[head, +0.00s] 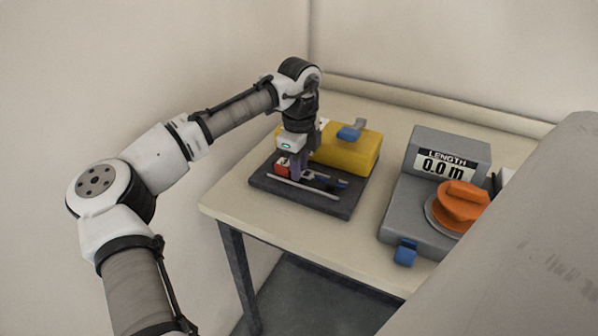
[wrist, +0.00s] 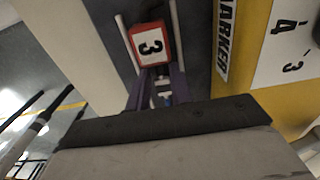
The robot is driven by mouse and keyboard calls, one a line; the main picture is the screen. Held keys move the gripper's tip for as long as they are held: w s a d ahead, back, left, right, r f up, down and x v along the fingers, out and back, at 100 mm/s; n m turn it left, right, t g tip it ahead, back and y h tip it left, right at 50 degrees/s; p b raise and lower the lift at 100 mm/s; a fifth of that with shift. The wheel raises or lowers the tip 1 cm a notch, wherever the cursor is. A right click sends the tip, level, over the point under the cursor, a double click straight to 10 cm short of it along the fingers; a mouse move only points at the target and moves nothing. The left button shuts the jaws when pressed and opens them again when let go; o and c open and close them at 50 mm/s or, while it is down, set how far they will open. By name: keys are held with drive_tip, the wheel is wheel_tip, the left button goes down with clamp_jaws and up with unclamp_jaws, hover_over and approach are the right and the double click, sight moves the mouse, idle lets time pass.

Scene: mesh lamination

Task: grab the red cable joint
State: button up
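The red cable joint (wrist: 150,43) is a small red block with a white label marked 3, at the top of the wrist view. In the head view it (head: 282,167) sits on a dark tray (head: 336,209), between pale rails. My gripper points down over the tray, its purple fingers (head: 298,166) just right of the red block. In the wrist view the purple fingers (wrist: 159,90) stand apart, with their tips close to the block's near edge. A small blue and grey part shows between them. Whether the fingers touch the block is hidden.
A yellow marker box (head: 350,152) stands close behind the tray, right of my gripper. A grey length device (head: 408,215) with an orange knob (head: 461,203) is farther right. The table's (head: 290,233) front strip is clear.

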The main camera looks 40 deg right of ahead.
drive_tip(key=shift+f, duration=0.1)
drive_tip(key=shift+c, duration=0.3)
clamp_jaws()
